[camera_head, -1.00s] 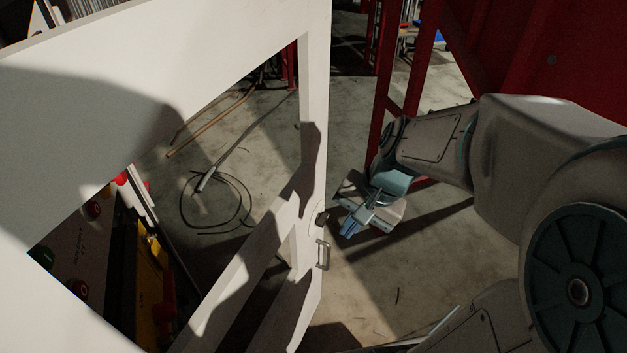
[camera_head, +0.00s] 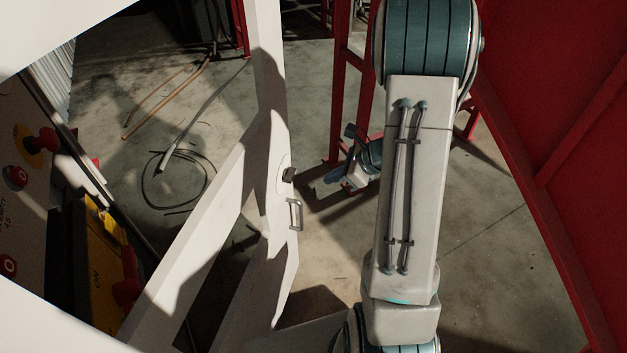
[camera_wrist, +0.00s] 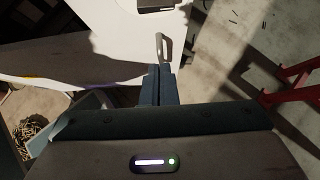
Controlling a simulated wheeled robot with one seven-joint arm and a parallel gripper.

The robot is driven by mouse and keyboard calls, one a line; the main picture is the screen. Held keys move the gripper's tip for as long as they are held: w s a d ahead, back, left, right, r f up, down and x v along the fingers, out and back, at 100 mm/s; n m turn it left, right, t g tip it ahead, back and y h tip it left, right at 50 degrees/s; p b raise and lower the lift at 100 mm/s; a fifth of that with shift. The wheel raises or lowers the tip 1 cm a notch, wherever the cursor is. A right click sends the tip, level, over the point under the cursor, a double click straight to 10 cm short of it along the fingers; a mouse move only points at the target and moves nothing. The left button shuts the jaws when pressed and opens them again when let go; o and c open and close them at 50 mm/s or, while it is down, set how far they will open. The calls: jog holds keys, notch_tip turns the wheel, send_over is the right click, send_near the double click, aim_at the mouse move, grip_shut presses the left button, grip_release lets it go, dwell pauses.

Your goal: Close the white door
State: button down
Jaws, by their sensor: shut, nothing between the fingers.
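The white door (camera_head: 273,150) stands open on the left in the head view, a white frame with large openings. Its metal handle (camera_head: 295,214) and a dark latch knob (camera_head: 288,174) sit near its free edge. My gripper (camera_head: 335,176) is to the right of the door edge, apart from it in the head view and partly hidden behind my arm. In the wrist view the shut, empty fingers (camera_wrist: 158,72) point at the door face (camera_wrist: 125,45), just below the handle (camera_wrist: 160,46). I cannot tell whether they touch it.
A control panel with red buttons (camera_head: 15,177) and a yellow box (camera_head: 104,265) are at the left, seen through the door. Red steel framing (camera_head: 545,130) stands at the right. A coiled black cable (camera_head: 180,182) and rods lie on the concrete floor.

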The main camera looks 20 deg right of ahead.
aim_at(285, 188)
jog(key=x, duration=0.3)
jog(key=a+r+x, duration=0.1)
jog(key=x, duration=0.7)
jog(key=shift+w+a+r+b, duration=0.25)
jog(key=shift+w+a+b, duration=0.05)
jog(key=shift+w+b, duration=0.1)
jog(key=shift+w+a, duration=0.3)
jog(key=shift+a, duration=0.1)
